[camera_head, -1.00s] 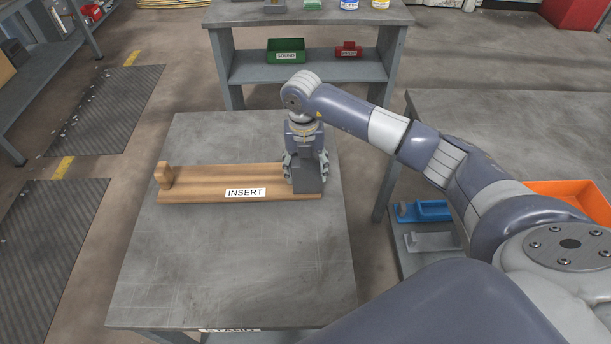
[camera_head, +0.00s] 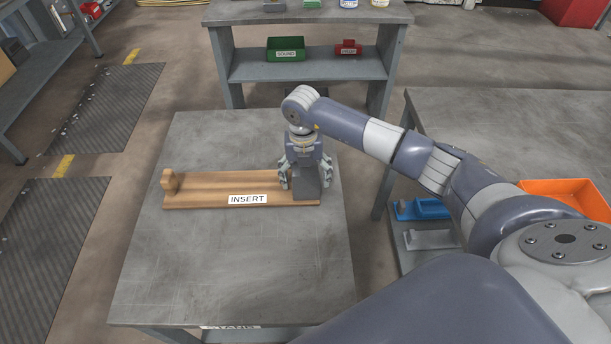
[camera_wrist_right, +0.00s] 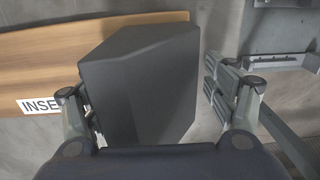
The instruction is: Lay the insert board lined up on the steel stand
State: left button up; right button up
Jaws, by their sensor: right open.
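The insert board (camera_head: 225,184) is a long wooden board with a white INSERT label, a wooden knob at its left end and a dark grey block (camera_head: 307,184) at its right end. It appears to lie flat on the grey steel stand (camera_head: 230,265), across its far half, its long side roughly parallel to the far edge. My right gripper (camera_head: 305,183) is open around the grey block, one finger on each side. In the right wrist view the block (camera_wrist_right: 150,85) stands between the spread fingers, with a clear gap at the right finger. My left gripper is not in view.
Behind the stand is a grey bench with a green bin (camera_head: 286,48) and a red bin (camera_head: 348,47) on its shelf. At right another bench holds an orange tray (camera_head: 567,200), with a blue piece (camera_head: 420,208) below. The stand's near half is bare.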

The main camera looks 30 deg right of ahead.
notch_tip(320, 180, up, 12)
jog(key=shift+w+a+r+b, duration=0.1)
jog(key=shift+a+b, duration=0.05)
jog(key=shift+b, duration=0.55)
